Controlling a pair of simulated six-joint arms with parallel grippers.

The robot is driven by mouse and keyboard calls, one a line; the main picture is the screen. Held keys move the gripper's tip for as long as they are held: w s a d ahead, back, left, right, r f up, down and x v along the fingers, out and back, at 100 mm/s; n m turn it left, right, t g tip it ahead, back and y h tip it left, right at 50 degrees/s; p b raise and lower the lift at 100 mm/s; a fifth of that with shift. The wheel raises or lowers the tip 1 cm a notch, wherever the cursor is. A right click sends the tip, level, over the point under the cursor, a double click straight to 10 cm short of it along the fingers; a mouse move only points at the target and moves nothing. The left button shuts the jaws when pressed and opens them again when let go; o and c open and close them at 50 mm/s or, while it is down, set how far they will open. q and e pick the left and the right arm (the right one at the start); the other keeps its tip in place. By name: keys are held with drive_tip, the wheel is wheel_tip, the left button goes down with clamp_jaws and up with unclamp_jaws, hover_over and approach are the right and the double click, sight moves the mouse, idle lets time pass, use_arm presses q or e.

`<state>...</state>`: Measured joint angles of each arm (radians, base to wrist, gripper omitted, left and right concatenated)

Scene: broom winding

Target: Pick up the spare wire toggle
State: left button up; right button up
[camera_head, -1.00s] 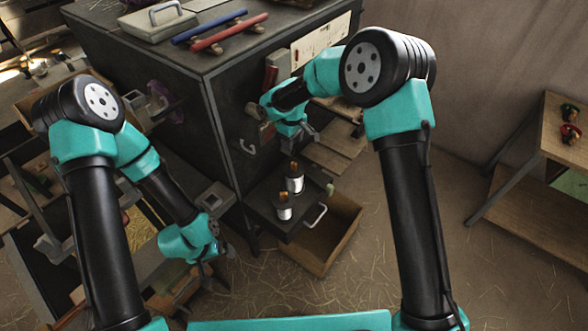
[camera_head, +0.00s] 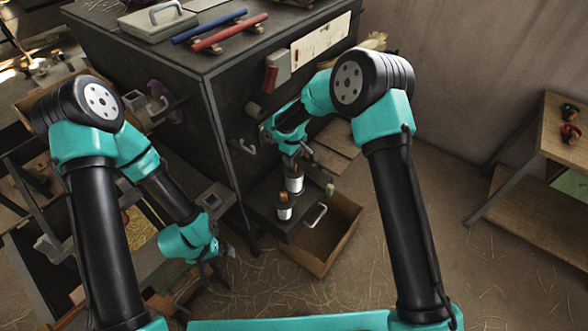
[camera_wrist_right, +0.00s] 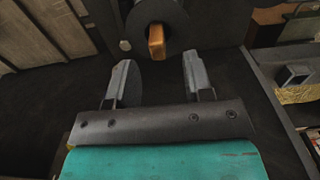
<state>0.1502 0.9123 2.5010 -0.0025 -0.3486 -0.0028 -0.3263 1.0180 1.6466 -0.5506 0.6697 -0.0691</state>
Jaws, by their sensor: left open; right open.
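Two white spools stand on a small dark shelf (camera_head: 268,205) in the head view, a rear spool (camera_head: 294,184) and a front spool (camera_head: 285,213). The front one has an orange-brown wooden toggle (camera_head: 283,198) on top. I cannot tell which toggle is the spare one. My right gripper (camera_head: 291,163) is just above the rear spool and hides its top. In the right wrist view a wooden toggle (camera_wrist_right: 156,42) on a dark round disc lies just beyond and between the open, empty fingers (camera_wrist_right: 158,75). My left gripper (camera_head: 215,272) is open and empty, low at the left.
A large dark cabinet (camera_head: 170,75) stands behind the shelf, with a blue bar (camera_head: 208,27) and a red bar (camera_head: 229,33) on top. An open wooden box (camera_head: 325,250) sits below the shelf. A wooden table (camera_head: 565,130) stands far right. Straw-strewn floor is open between.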

sight(294, 169)
drive_tip(key=f, duration=0.4)
drive_tip(key=shift+d, duration=0.2)
drive_tip(key=shift+c, duration=0.2)
drive_tip(key=c, duration=0.8)
